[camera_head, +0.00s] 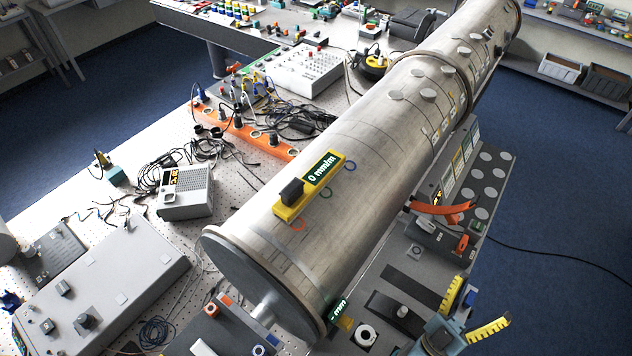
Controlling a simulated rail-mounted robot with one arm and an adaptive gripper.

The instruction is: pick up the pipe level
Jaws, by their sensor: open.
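The pipe level (308,187) is a yellow bar with a black knob and a green display reading "0 mm/m". It rests on top of the large grey metal pipe (380,130), near its closed front end. My gripper (471,311) is at the lower right, beside the pipe and apart from the level. Its two yellow-and-black striped fingers are spread, with nothing visible between them.
Another device with a "- mm" display (340,309) sits by the pipe's lower front edge. An orange-handled tool (442,208) lies right of the pipe. Grey boxes (103,290), a power strip (240,128) and cables crowd the table at left. Space above the level looks clear.

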